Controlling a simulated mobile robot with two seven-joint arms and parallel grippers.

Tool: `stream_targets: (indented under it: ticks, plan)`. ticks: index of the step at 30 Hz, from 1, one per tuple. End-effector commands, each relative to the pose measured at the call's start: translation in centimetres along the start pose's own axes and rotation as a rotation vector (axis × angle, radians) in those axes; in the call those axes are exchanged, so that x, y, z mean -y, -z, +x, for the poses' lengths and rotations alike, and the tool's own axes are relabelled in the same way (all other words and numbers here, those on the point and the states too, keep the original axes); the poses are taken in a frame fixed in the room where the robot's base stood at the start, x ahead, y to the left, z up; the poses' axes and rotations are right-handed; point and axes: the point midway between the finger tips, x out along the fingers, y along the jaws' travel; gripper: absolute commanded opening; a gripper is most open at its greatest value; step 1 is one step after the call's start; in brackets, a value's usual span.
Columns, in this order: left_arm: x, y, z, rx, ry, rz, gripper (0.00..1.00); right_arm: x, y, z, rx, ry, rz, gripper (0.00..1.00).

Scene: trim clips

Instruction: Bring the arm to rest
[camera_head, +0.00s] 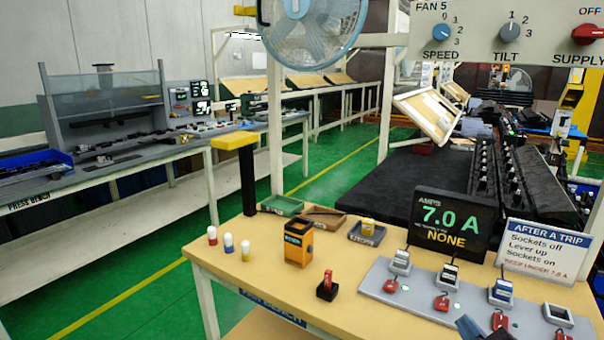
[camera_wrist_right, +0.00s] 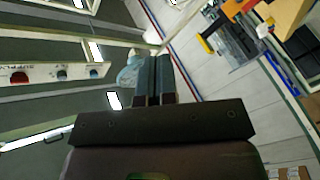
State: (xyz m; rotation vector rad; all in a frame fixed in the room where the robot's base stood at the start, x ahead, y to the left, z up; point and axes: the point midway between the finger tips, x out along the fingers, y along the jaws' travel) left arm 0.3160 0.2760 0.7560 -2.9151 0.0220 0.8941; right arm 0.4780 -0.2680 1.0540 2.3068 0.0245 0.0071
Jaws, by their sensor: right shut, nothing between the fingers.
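My right gripper (camera_head: 482,330) only just shows at the bottom edge of the head view, in front of the socket board. In the right wrist view its two dark fingers (camera_wrist_right: 159,65) are together with nothing between them. The gripper is in the air, clear of the bench items. The wrist view is tilted and looks towards the wall and ceiling, with the fan panel (camera_wrist_right: 60,75) at left. My left gripper is not in view.
The wooden bench (camera_head: 225,262) carries a grey socket board (camera_head: 425,312) with several plugs and red switches, an amps display (camera_head: 450,222), a trip sign (camera_head: 543,250), an orange box (camera_head: 298,243) and small trays (camera_head: 367,233).

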Motion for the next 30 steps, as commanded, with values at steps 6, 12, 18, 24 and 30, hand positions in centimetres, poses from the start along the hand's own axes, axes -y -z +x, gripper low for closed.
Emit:
stream_targets:
  ticks: [6, 12, 18, 24, 30]
  plan:
    - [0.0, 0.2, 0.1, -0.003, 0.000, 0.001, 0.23, 5.3, -8.2, -6.7, 0.488, 0.147, 0.280, 0.00]
    - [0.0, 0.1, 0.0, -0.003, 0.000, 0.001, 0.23, 9.1, -11.7, -13.0, 0.807, 0.269, 0.444, 0.00]
    - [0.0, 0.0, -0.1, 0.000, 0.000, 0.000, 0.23, 11.4, -12.9, -17.5, 1.001, 0.355, 0.538, 0.00]
    - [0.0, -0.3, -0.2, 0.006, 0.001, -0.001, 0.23, 13.0, -13.2, -21.0, 1.142, 0.424, 0.608, 0.00]
    - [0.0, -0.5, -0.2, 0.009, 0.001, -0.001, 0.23, 14.2, -13.4, -23.4, 1.232, 0.474, 0.655, 0.00]
